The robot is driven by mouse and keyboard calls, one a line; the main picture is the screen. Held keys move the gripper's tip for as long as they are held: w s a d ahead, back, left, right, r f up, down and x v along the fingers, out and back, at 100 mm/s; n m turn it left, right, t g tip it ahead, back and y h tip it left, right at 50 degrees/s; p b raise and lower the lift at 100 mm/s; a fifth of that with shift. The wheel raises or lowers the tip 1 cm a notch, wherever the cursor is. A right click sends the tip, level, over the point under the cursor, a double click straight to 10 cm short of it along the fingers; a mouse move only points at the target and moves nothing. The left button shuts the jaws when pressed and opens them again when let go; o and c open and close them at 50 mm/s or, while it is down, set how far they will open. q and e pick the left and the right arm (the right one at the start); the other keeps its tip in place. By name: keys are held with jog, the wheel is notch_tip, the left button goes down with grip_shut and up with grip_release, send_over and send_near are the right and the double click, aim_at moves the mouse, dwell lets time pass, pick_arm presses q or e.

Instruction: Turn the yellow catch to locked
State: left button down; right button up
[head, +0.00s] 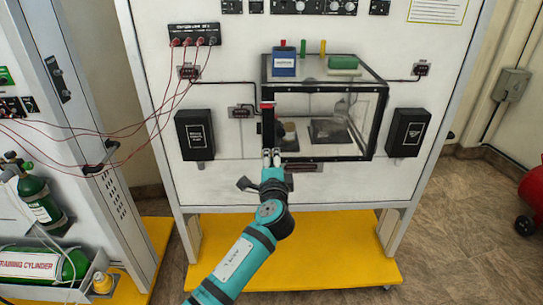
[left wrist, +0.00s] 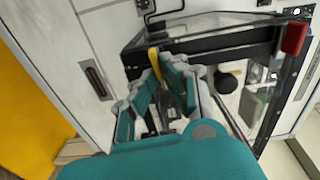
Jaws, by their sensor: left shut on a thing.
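The yellow catch (left wrist: 154,62) shows in the left wrist view as a narrow curved strip at the edge of the glass case's black frame. My left gripper (left wrist: 162,72) is shut on it, with the fingertips on either side. In the head view my left gripper (head: 271,157) is at the lower left corner of the glass case (head: 368,130) and hides the catch. I cannot read the catch's marked position. A red handle (head: 267,104) is higher on the same side of the case; it also shows in the left wrist view (left wrist: 293,38). My right gripper is not in view.
Black boxes flank the case on the left (head: 195,135) and right (head: 408,132). A blue box (head: 284,64) and a green block (head: 343,63) sit on top. Red cables (head: 150,115) hang at the left. The yellow base (head: 330,268) juts out below the panel.

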pick_arm(q)
jog(key=shift+f+m, duration=0.2)
jog(key=shift+m, duration=0.4)
jog(key=c, duration=1.5)
grip_release()
jog(key=shift+o, duration=0.2)
jog(key=shift+s, duration=0.1)
jog(key=s, duration=1.2)
jog(key=shift+w, duration=0.1)
